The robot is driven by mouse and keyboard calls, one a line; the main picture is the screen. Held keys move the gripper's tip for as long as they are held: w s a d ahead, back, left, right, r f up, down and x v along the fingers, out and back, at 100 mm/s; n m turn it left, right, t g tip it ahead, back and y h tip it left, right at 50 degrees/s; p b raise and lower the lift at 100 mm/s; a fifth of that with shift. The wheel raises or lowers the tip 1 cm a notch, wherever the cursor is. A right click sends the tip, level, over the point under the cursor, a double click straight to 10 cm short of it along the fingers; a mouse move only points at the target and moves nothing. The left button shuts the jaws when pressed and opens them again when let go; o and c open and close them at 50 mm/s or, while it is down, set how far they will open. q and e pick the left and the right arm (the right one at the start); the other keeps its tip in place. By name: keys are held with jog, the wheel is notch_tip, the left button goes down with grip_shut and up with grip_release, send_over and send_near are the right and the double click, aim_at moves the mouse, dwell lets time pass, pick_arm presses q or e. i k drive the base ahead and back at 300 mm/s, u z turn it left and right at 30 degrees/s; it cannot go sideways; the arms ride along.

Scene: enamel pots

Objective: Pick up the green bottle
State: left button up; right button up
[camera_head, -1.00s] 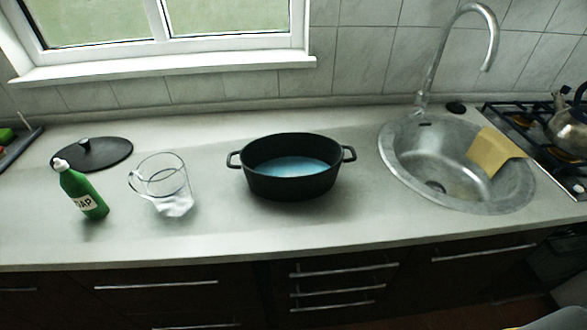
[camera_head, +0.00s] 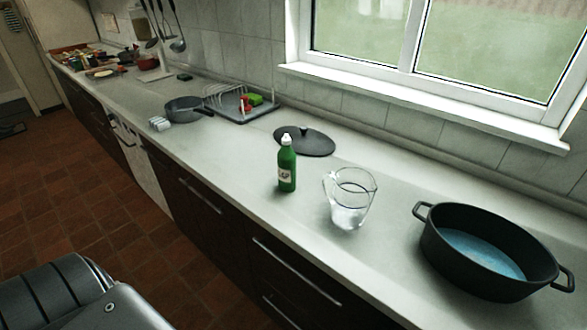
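The green bottle (camera_head: 287,168) stands upright on the light countertop, left of the glass jug. It has a white cap and a white label, and nothing touches it. Neither of my grippers is in view. A grey and black part of my own body shows at the bottom left, well below and away from the bottle.
A clear glass jug (camera_head: 350,199) stands close to the right of the bottle, and a black lid (camera_head: 304,141) lies just behind it. A black pot (camera_head: 484,249) with blue liquid stands further right. A pan (camera_head: 186,109) and a dish rack (camera_head: 241,104) are further left. The counter's front edge is near the bottle.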

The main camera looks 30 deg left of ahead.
aim_at(286, 157)
jog(key=u, duration=1.4)
